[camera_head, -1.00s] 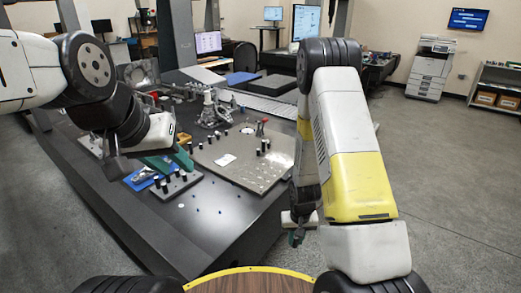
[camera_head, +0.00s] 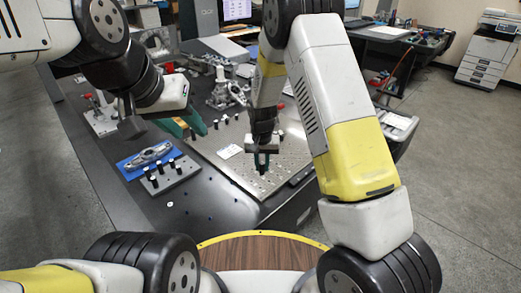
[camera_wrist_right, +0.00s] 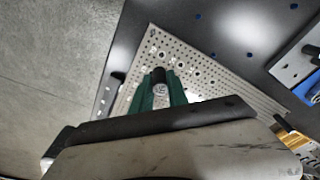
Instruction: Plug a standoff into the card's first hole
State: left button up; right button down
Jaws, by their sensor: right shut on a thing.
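My right gripper (camera_head: 262,160) is over the perforated metal plate (camera_head: 222,165) on the dark table. In the right wrist view its green fingers (camera_wrist_right: 160,95) are shut on a standoff (camera_wrist_right: 160,88), a dark cylinder with a light round end. I cannot tell whether the standoff touches the plate. A small white card (camera_head: 230,151) lies on the plate, left of the right gripper; its holes are too small to make out. Several black standoffs (camera_head: 154,181) stand on a grey block at left. My left gripper (camera_head: 190,124) hangs above the table, its jaw gap unclear.
A blue tray (camera_head: 135,165) with a metal part lies behind the grey block. Metal fixtures (camera_head: 222,92) stand beyond the plate. The dark tabletop (camera_head: 195,215) in front is mostly clear. A wooden, yellow-edged surface (camera_head: 262,255) is nearest me.

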jog(key=shift+w+a+r, duration=0.1)
jog(key=shift+a+r, duration=0.15)
jog(key=shift+a, duration=0.05)
jog(key=shift+f, duration=3.3)
jog(key=shift+f, duration=0.9)
jog(key=c, duration=1.2)
grip_release()
jog(key=shift+r, duration=0.1)
notch_tip(320, 180, up, 8)
jog(key=s, duration=0.1)
jog(key=shift+f, duration=0.25)
